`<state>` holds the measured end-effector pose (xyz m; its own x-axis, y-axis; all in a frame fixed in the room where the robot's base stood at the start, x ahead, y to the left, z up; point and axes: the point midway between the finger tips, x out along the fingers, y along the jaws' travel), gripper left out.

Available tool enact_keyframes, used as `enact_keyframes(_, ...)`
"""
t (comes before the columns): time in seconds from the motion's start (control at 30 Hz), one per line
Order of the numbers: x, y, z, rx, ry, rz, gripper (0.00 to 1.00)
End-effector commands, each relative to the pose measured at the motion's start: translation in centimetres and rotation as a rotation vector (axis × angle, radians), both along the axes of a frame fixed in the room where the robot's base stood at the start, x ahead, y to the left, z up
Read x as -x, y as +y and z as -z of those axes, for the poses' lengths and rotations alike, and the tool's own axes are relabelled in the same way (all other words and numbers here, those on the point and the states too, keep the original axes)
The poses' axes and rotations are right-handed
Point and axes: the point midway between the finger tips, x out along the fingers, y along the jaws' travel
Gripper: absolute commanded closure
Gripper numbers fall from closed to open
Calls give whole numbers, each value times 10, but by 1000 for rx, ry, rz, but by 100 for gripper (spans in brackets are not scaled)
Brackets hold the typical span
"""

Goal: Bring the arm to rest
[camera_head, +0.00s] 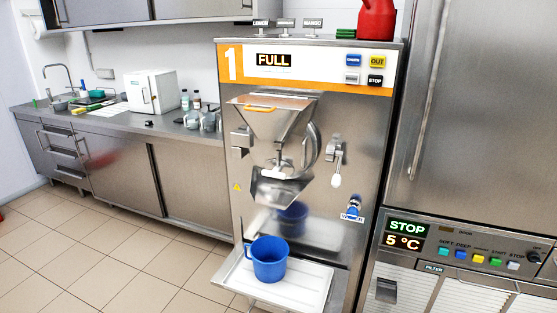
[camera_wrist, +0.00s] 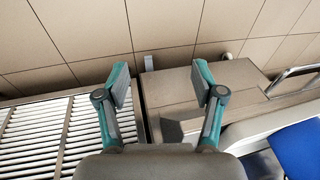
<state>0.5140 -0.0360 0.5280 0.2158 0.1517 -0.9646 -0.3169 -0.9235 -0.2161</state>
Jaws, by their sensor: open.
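My gripper (camera_wrist: 169,86) shows in the wrist view with its two teal fingers spread wide apart. Nothing is between the fingertips. Beyond them are a tiled floor, a slatted metal grille and a flat panel. The gripper does not show in the head view.
A batch freezer (camera_head: 308,150) marked 1 reads FULL. A blue jug (camera_head: 269,260) stands on its white tray (camera_head: 310,285) below the spout. A red container (camera_head: 377,20) is on top. A steel cabinet reading STOP 5 °C (camera_head: 405,235) stands right. Tiled floor (camera_head: 110,250) is clear at left.

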Motion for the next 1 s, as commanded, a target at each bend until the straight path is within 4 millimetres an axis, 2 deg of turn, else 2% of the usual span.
enact_keyframes(0.03, 29, 6, 15, 9, 88, -47, 32)
enact_keyframes(0.1, 67, 13, 34, 22, 205, -108, 32)
enact_keyframes(0.3, 172, 22, 68, 55, 502, -255, 32)
enact_keyframes(0.4, 216, 25, 78, 70, 616, -309, 32)
enact_keyframes(0.5, 250, 27, 86, 83, 688, -345, 32)
enact_keyframes(0.6, 274, 30, 93, 83, 731, -367, 32)
enact_keyframes(0.73, 293, 34, 97, 82, 764, -384, 32)
enact_keyframes(1.0, 298, 36, 98, 84, 773, -394, 32)
